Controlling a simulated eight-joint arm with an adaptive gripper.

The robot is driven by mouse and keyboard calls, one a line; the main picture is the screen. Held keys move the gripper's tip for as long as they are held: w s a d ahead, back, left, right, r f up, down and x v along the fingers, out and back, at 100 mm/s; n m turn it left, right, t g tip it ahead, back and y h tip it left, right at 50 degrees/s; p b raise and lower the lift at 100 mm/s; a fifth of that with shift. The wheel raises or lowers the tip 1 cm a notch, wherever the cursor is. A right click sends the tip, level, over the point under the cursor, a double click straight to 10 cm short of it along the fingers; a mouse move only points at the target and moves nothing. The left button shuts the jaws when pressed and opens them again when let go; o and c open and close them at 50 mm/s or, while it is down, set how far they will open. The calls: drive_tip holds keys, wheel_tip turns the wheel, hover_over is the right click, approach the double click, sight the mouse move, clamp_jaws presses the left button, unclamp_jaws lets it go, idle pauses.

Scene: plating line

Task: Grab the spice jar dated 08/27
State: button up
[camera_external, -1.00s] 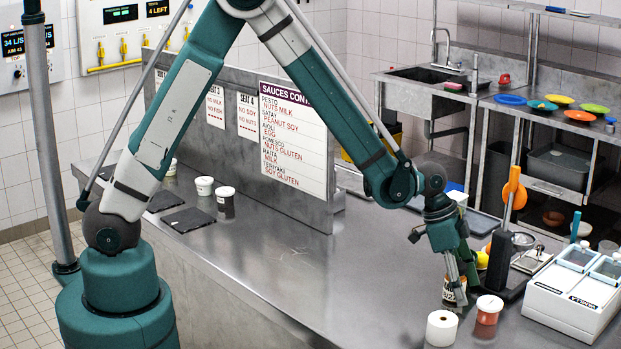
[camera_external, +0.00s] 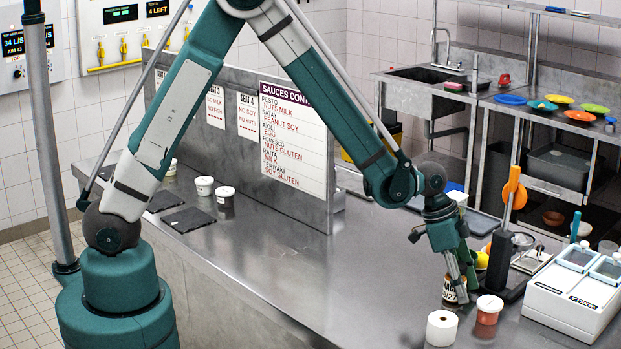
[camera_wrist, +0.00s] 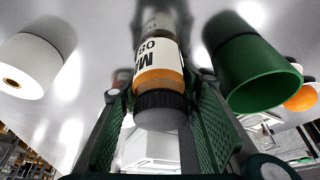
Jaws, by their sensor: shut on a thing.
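A spice jar (camera_wrist: 160,75) with a black cap, orange contents and a white label stands between my fingers. In the wrist view the label is upside down. It shows "08" and part of a word; the rest of the date is hidden or unreadable. My gripper (camera_wrist: 160,110) is shut on this jar, with one green ridged pad on each side. In the external view my gripper (camera_external: 459,280) points down at the counter, and the jar (camera_external: 452,294) shows between its fingertips, partly covered. I cannot tell any gap under it.
A white roll (camera_external: 441,328) and an orange jar with a white lid (camera_external: 488,310) stand close in front. A green hollow cylinder (camera_wrist: 262,75) is right of the jar in the wrist view. A white bin unit (camera_external: 560,305) stands at right. The counter's middle is clear.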

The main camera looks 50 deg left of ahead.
drive_tip(key=shift+r, duration=0.1)
wheel_tip(320, 180, up, 18)
drive_tip(key=shift+p, duration=0.35)
idle(0.4)
idle(0.6)
